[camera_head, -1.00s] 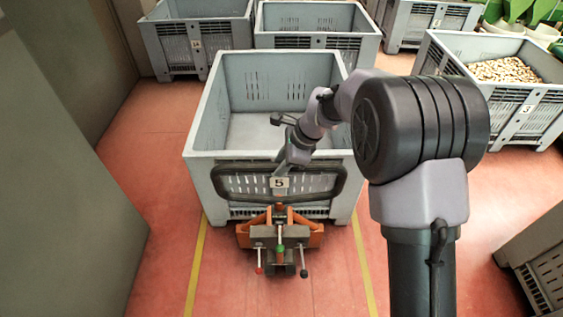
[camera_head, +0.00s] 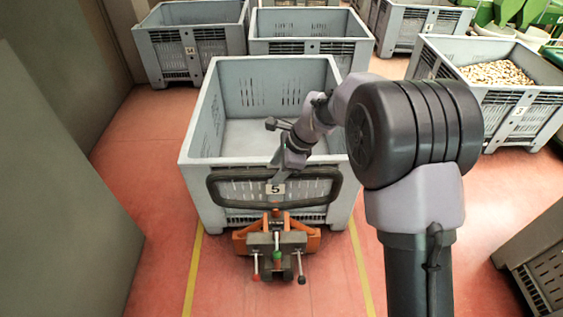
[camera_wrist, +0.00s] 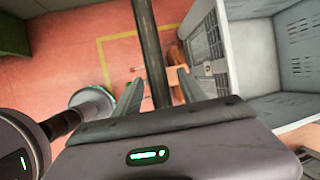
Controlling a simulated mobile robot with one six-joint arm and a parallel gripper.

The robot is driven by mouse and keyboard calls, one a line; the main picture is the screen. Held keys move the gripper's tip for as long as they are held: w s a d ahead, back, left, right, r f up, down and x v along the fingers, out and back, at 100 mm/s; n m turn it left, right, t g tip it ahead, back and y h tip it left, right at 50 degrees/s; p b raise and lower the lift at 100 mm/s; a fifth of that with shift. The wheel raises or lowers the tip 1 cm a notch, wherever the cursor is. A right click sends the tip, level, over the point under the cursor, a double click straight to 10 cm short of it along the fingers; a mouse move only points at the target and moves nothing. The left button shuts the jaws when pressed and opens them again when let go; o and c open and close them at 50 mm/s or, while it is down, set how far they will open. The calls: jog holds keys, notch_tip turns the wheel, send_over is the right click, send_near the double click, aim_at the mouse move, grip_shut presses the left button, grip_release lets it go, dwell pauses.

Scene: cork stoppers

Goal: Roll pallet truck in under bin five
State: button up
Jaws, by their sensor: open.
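Bin five is a grey plastic bin (camera_head: 341,190) with a "5" label, empty inside, on the red floor between two yellow lines. The orange pallet truck (camera_head: 305,240) is at its near side, with its black loop handle (camera_head: 337,190) upright before the bin's front wall. Its forks are hidden, so I cannot tell how far under the bin they reach. My gripper (camera_head: 277,178) is at the handle's top bar. In the wrist view my gripper (camera_wrist: 160,88) has its fingers apart, with the black handle bar (camera_wrist: 150,45) passing between them.
More grey bins stand behind: one at the back left (camera_head: 160,50), one at the back centre (camera_head: 300,47), and bin three (camera_head: 500,118) with cork stoppers on the right. A grey wall (camera_head: 60,200) borders the left. Red floor (camera_head: 150,240) is clear left of the truck.

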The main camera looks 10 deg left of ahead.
jog(key=p+v, duration=0.1)
jog(key=v, duration=1.6)
jog(key=shift+d, duration=0.1)
